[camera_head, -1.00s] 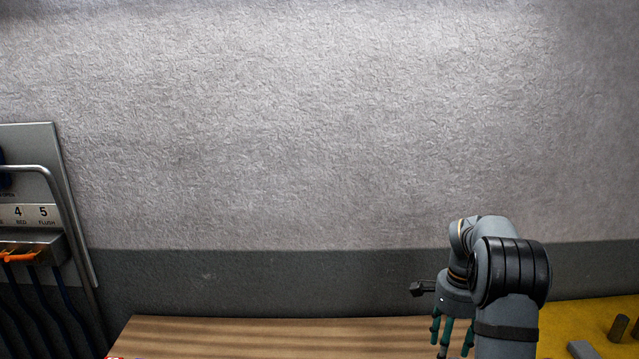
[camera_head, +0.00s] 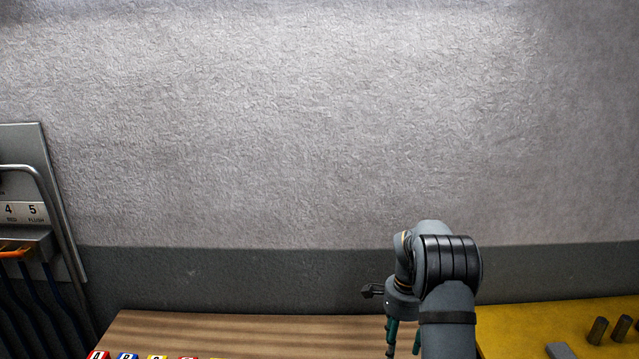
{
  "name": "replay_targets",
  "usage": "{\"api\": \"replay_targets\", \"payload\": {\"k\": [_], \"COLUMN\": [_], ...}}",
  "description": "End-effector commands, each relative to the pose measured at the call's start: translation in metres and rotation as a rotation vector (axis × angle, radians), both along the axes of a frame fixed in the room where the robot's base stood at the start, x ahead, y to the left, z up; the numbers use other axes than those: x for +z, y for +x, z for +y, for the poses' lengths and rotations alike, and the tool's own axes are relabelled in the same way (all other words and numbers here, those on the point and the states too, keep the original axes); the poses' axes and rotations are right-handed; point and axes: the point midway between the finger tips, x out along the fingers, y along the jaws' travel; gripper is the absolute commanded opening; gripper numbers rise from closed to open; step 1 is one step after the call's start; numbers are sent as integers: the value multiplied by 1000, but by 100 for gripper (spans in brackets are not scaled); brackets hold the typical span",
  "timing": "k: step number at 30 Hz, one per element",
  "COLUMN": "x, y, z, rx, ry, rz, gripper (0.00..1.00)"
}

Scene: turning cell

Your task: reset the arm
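My arm (camera_head: 448,275) rises from the bottom edge, right of centre, and bends over at its grey and black joint. My gripper (camera_head: 402,350), with teal fingers, hangs pointing down in front of the wooden table's right part. Its fingers are partly hidden by my arm and their tips are near or past the bottom edge. I cannot tell how wide they stand or whether anything is between them.
A wooden table (camera_head: 230,331) carries several coloured lettered blocks (camera_head: 128,356) at its front left. A yellow surface (camera_head: 525,325) at right holds dark cylinders (camera_head: 597,330) and a grey block (camera_head: 560,351). A numbered panel (camera_head: 45,165) with hoses stands at left. A textured wall (camera_head: 320,130) closes the back.

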Motion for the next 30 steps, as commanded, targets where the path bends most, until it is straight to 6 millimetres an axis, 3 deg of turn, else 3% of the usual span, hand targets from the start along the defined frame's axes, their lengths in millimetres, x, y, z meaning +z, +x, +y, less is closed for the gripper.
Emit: {"api": "replay_targets", "payload": {"k": [17,23,30], "x": [-3,5,21], "y": [4,6,9], "z": [3,-15,-50], "rx": [2,12,35], "ry": [-3,-16,-48], "rz": [-4,-32,-84], "gripper": [54,54,54]}}
